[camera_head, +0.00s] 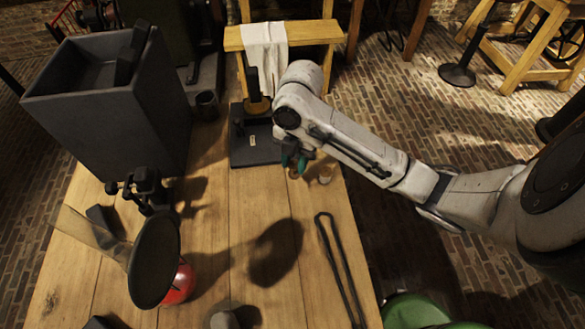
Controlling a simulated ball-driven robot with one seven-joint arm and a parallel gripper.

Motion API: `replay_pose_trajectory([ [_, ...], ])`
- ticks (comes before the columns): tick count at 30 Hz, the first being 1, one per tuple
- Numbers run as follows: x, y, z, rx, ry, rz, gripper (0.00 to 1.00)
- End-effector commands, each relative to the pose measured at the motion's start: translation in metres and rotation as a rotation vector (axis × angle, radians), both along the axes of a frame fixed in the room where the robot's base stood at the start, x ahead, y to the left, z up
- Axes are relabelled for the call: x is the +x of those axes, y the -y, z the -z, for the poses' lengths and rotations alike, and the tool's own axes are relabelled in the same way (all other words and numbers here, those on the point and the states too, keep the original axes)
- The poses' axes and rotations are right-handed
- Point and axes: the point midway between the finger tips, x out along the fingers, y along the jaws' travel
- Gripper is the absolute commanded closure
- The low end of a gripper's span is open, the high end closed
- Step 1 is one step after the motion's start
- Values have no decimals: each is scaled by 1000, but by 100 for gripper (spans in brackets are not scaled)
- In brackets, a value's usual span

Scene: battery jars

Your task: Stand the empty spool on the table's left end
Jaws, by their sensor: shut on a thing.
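My gripper (295,161) hangs over the far right part of the wooden table, beside the dark board. Its teal fingertips are shut on a small brownish thing (293,173), mostly hidden by the fingers. It may be the empty spool, but I cannot tell for sure. A small pale round thing (325,178) shows just right of the fingers. The wooden table (215,215) runs from the far edge toward the front.
A large grey open box (110,110) stands at the far left. A dark board (255,150) with a post lies near the gripper. A black disc on a stand (155,260) and a red round thing (180,283) are at front left. Black tongs (338,265) lie at right.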

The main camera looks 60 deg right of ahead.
Motion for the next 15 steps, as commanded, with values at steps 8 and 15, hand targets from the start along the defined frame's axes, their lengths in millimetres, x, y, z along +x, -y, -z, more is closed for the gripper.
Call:
replay_pose_trajectory([
  [8, 8, 2, 27, 5, -3, 2, 95],
  [15, 8, 4, 42, 0, -1, 0, 95],
])
